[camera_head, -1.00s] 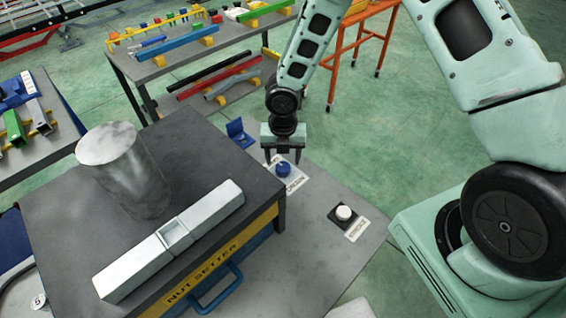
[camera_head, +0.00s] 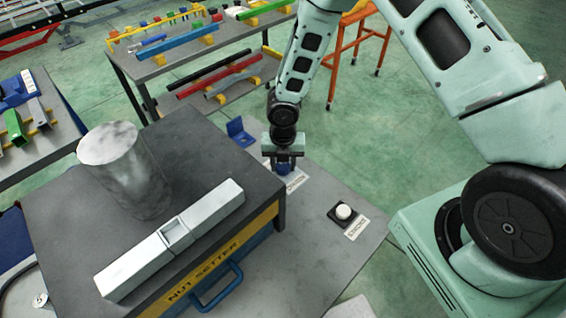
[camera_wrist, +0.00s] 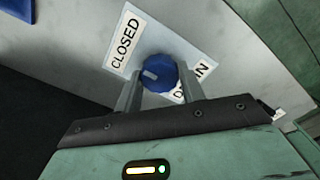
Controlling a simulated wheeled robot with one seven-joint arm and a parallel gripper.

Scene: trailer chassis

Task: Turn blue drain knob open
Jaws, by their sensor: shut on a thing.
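The blue drain knob (camera_wrist: 158,73) is round with a pale pointer mark and sits on a white label plate. The pointer mark is on its left side, toward the word CLOSED (camera_wrist: 124,42). Another label (camera_wrist: 194,82), partly hidden, reads like DRAIN. My gripper (camera_wrist: 158,82) is shut on the knob, one finger at each side. In the head view my gripper (camera_head: 284,162) reaches down over the knob (camera_head: 284,169), hiding most of it.
A white button (camera_head: 344,212) on a black base stands right of the knob. The dark nut setter table (camera_head: 80,225) is close on the left, carrying a metal cylinder (camera_head: 124,170) and a long pale bar (camera_head: 170,238). A blue bracket (camera_head: 239,132) stands behind.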

